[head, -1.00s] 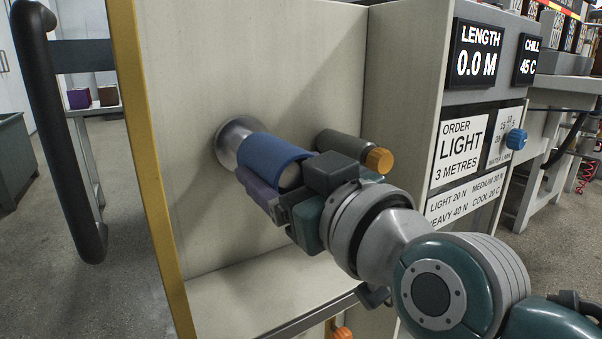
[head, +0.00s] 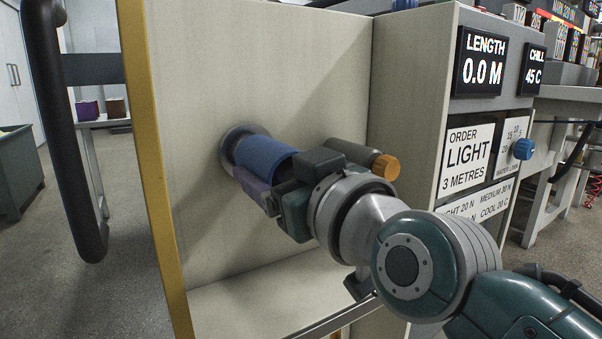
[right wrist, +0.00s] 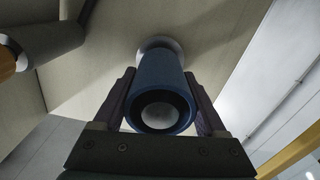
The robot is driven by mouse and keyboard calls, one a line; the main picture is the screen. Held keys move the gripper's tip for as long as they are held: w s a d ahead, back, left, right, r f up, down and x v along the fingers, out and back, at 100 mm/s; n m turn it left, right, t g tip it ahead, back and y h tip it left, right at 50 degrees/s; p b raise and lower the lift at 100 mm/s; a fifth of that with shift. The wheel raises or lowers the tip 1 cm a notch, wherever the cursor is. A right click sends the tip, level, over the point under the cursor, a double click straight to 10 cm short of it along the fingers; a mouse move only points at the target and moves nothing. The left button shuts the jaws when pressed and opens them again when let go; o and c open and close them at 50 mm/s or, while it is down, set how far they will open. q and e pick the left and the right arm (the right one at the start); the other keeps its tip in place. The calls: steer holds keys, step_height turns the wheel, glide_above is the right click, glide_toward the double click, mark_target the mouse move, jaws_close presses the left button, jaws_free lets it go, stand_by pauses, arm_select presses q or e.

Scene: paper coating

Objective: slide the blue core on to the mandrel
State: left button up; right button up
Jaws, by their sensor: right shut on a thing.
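The blue core (head: 266,158) is around the mandrel, close to the round metal flange (head: 231,141) on the panel. In the right wrist view the blue core (right wrist: 160,85) is seen end-on, with the mandrel's pale end (right wrist: 158,115) inside its bore. The flange also shows behind it (right wrist: 160,43). My right gripper (head: 262,184) is shut on the blue core, with one purple finger along its lower side. In the right wrist view my gripper's fingers (right wrist: 160,98) lie on both sides of the core. My left gripper is not in view.
A dark roller with an orange knob (head: 385,167) sticks out just right of my right gripper. A yellow-edged panel (head: 158,190) and a black handle bar (head: 66,150) stand at left. A ledge (head: 265,295) lies below. The control face (head: 468,160) is at right.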

steer(key=shift+b+x, duration=0.95)
steer(key=shift+x, duration=0.25)
steer(key=o, duration=1.3)
steer(key=shift+s+d+r+p, duration=0.1)
steer(key=shift+s+d+p, duration=0.2)
steer(key=shift+s+p, duration=0.15)
steer(key=p+v, duration=0.4)
steer(key=v, duration=0.5)
